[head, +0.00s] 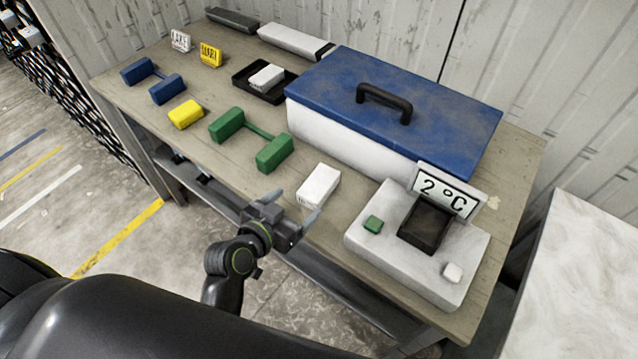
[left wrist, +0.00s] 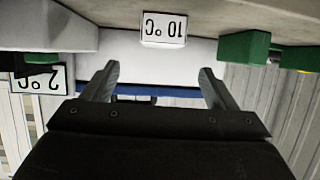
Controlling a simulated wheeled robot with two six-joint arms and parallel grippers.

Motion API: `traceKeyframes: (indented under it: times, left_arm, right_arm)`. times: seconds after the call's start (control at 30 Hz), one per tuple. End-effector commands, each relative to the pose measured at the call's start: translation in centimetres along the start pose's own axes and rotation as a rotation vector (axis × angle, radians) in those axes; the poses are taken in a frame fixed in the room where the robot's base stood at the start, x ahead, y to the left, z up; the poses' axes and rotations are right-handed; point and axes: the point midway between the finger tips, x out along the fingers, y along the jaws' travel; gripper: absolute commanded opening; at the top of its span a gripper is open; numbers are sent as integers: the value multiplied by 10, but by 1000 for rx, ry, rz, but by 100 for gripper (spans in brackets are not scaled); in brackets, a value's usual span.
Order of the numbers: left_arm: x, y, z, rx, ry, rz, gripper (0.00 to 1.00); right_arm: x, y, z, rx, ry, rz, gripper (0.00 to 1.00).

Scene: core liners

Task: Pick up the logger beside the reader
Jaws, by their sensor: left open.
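The reader (head: 370,255) is a pale box at the table's right front, with a dark slot and an upright display reading 2 °C (head: 446,192). The logger (head: 318,187) is a white block on the table just left of the reader. In the left wrist view, which is upside down, the logger (left wrist: 163,28) shows a 10 °C label facing me. My left gripper (head: 292,209) is open and empty at the table's front edge, in front of the logger. Its fingers (left wrist: 160,72) are apart, with the logger beyond their tips. My right gripper is not in view.
A cooler with a blue lid (head: 400,95) stands behind the logger. Linked green blocks (head: 274,153) lie to its left, then a yellow block (head: 186,114) and linked blue blocks (head: 167,88). A black tray (head: 244,87) holds another white block.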

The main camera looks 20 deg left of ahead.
Motion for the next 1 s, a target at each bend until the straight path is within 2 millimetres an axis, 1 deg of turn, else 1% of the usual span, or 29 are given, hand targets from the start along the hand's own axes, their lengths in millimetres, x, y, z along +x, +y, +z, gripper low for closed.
traceKeyframes:
  times: [0.1, 0.3, 0.43, 0.63, 0.73, 0.9, 1.0]
  left_arm:
    - [20, 0, -2, 0, 0, 1, 80]
    - [49, 0, -1, 0, -1, 1, 80]
    - [62, 0, 0, 0, -2, 1, 80]
    - [69, -1, 0, 0, -1, 0, 80]
    - [76, -2, -1, 0, -2, 1, 80]
    - [95, -4, -2, 0, -2, 2, 80]
    - [106, -4, -1, 0, -1, 1, 80]
  right_arm:
    - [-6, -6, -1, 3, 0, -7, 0]
    - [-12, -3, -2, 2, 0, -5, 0]
    - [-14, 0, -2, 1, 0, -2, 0]
    - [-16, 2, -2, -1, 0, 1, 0]
    - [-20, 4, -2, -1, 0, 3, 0]
    - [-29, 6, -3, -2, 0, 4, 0]
    - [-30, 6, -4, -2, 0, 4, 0]
